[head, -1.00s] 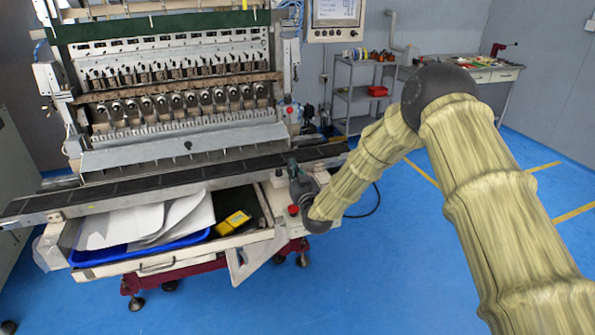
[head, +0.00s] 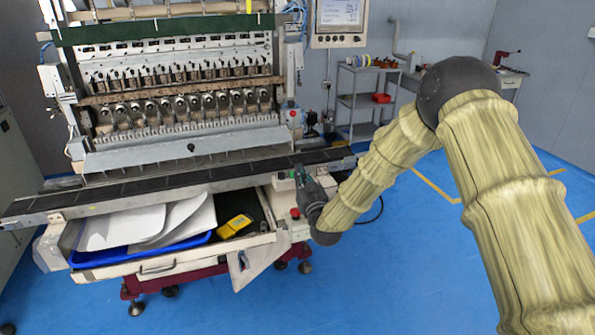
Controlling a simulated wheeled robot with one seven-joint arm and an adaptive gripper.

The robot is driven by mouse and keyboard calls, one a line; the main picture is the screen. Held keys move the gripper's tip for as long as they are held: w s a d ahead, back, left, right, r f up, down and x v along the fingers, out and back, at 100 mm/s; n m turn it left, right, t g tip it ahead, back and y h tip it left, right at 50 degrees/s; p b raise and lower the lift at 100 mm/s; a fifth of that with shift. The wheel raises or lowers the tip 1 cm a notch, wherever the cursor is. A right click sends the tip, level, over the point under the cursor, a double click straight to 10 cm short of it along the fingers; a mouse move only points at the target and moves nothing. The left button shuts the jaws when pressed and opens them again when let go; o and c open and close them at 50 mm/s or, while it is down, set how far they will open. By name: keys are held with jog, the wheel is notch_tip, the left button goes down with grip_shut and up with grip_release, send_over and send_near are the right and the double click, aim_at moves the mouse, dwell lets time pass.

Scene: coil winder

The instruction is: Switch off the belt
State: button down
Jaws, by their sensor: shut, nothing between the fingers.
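The belt (head: 150,188) is a long dark conveyor along the front of the coil winder. A red button (head: 295,213) sits on the pale panel below the belt's right part, just left of my gripper's body. A small green spot, perhaps another button, shows above it beside my fingers. A second red button (head: 293,113) is higher on the machine's right side. My gripper (head: 298,172) is shut and empty, with its fingers up by the belt's front edge. Whether the fingertips touch anything is unclear.
Below the belt an open drawer holds a blue tray (head: 150,254) with white sheets and a yellow device (head: 235,226). A grey shelf rack (head: 362,100) stands behind on the right. The blue floor right of the machine is mostly clear.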

jog(key=s+d+f+b, duration=0.1)
jog(key=s+d+f, duration=0.1)
jog(key=s, duration=0.3)
jog(key=shift+f, duration=0.7)
jog(key=shift+d, duration=0.1)
